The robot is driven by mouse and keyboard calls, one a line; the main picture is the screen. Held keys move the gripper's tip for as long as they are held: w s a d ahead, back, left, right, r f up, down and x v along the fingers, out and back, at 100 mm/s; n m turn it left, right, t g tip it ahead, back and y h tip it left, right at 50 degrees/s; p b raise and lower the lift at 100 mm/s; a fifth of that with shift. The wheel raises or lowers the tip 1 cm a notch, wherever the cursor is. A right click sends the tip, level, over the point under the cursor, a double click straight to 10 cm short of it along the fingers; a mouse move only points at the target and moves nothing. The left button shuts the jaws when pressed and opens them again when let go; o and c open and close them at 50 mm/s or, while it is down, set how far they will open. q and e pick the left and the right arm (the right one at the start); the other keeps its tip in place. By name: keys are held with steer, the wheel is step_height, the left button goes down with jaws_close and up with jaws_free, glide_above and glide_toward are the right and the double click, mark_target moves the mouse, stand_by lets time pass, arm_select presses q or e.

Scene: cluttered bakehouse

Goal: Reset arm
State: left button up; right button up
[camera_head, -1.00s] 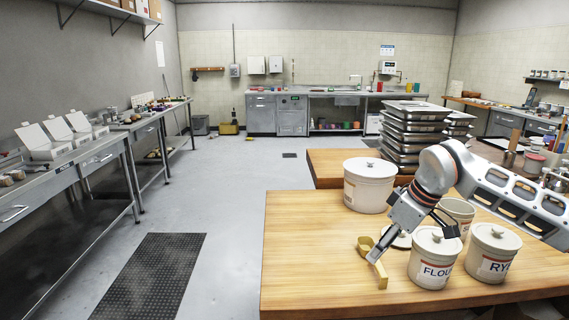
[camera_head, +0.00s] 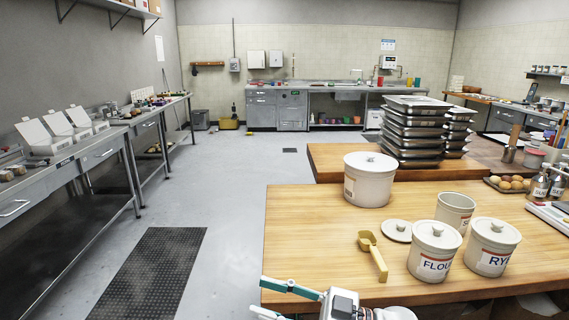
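My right gripper (camera_head: 259,295) is at the bottom of the head view, left of the near table's front corner. Its two fingers are spread, with nothing seen between them. The rest of that arm is mostly below the picture edge. My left gripper is not in view. A yellow scoop (camera_head: 372,250) lies on the wooden table (camera_head: 310,230), apart from the gripper. The flour canister (camera_head: 433,258) and rye canister (camera_head: 492,255) stand lidded on its right. A canister without a lid (camera_head: 455,207) stands behind them, and a loose lid (camera_head: 397,230) lies beside the scoop.
A large lidded white canister (camera_head: 369,185) stands at the table's back edge. Stacked metal trays (camera_head: 412,135) stand behind it. The floor on the left is free around a dark mat (camera_head: 155,272).

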steer(key=d+f+m+t+h, duration=1.15)
steer(key=d+f, duration=0.25)
steer(key=f, duration=0.3)
steer(key=s+d+f+g+h, duration=0.2)
steer(key=s+d+f, duration=0.2)
steer(key=s+f, duration=0.3)
steer(key=s+d+f+m+g+h, duration=0.1)
steer(key=s+d+f+g+h, duration=0.2)
steer(key=s+d+f, duration=0.2)
steer(key=s+f, duration=0.3)
steer(key=f, duration=0.2)
steer(key=shift+f, duration=0.25)
